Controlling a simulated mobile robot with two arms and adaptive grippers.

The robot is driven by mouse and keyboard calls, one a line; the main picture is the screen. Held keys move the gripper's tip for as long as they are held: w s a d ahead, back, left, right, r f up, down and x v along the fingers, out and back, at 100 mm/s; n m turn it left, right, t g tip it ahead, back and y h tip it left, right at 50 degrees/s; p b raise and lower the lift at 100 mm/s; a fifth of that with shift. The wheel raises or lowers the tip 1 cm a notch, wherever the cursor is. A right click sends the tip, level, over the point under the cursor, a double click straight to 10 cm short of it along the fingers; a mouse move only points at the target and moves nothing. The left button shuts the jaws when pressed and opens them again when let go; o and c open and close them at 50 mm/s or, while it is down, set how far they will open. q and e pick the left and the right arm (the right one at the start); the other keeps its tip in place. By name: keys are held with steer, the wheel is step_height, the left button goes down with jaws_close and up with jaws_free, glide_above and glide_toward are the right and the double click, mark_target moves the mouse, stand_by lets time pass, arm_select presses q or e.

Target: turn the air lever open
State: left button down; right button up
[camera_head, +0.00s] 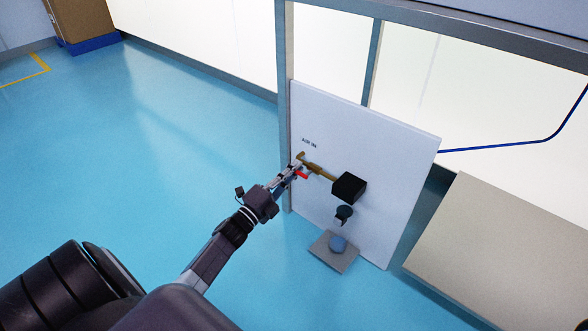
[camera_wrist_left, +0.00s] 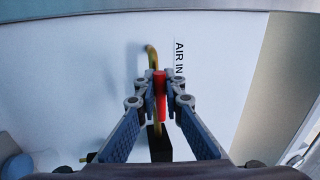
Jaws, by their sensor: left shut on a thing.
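The air lever is a red handle (camera_head: 302,175) on a brass pipe (camera_head: 322,172) fixed to a white panel (camera_head: 368,150) under the "AIR IN" label. My left gripper (camera_head: 296,167) is at the lever. In the left wrist view the red lever (camera_wrist_left: 160,95) lies between the two fingertips of my left gripper (camera_wrist_left: 160,88), which are closed on it. The brass pipe (camera_wrist_left: 152,57) runs behind the lever, and part of it is hidden by the fingers. My right gripper is not in view.
A black box (camera_head: 348,187) sits at the pipe's right end. Below it are a dark round fitting (camera_head: 344,213) and a grey plate (camera_head: 322,250) with a blue-grey dome (camera_head: 338,243). A metal frame post (camera_head: 284,100) stands left of the panel.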

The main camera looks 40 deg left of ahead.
arm_select(q)
steer(key=shift+f, duration=0.15)
steer(key=c, duration=2)
jaws_free()
steer(key=shift+c, duration=0.2)
steer(key=v, duration=1.2)
